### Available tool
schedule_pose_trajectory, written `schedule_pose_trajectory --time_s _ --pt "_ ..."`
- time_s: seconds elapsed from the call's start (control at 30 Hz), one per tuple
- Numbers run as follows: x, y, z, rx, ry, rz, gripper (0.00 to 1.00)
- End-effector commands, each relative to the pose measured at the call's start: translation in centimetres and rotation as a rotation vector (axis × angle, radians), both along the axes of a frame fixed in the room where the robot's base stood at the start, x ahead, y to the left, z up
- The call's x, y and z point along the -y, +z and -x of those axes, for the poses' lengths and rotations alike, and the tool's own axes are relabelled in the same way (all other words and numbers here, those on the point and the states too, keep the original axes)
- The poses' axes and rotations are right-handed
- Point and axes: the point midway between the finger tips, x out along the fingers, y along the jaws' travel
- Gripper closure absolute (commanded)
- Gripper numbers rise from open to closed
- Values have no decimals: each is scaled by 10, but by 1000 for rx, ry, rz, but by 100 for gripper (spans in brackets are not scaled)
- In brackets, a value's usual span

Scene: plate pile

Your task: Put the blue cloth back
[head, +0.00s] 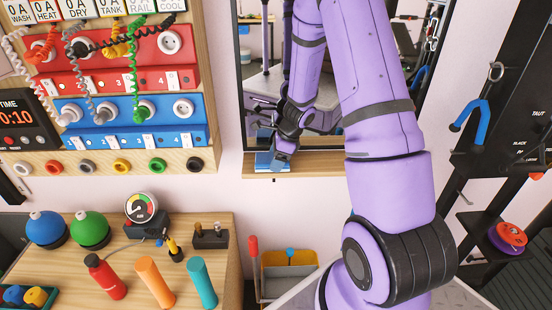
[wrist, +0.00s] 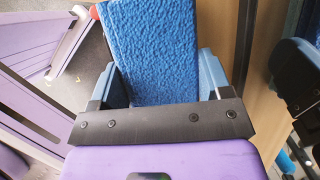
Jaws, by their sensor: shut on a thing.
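The blue cloth (wrist: 150,50) has a rough, pitted texture and fills the space between my blue fingers in the wrist view. My gripper (wrist: 158,88) is shut on it. In the head view my gripper (head: 284,157) is at the wooden shelf (head: 325,165) under the mirror, with its fingers pointing down. A small blue patch of the cloth (head: 264,161) shows beside the fingers at the shelf's left part. Whether the cloth touches the shelf or the mirror I cannot tell. My arm covers part of the mirror.
The mirror (head: 262,60) stands above the shelf. A plug panel (head: 120,85) is on the left wall. A wooden bench (head: 75,265) holds bottles, domes and a gauge. The shelf's middle looks bare.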

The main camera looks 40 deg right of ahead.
Motion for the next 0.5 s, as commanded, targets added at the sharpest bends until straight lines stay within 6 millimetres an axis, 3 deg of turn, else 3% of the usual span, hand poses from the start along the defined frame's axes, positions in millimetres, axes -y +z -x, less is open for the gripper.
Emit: schedule_pose_trajectory --time_s 0.27,0.3,0.4,0.5 --pt "0 -3 0 0 0 0 47" --pt "0 -3 0 0 0 0 26" --pt "0 -3 0 0 0 0 3" --pt "0 -3 0 0 0 0 0"
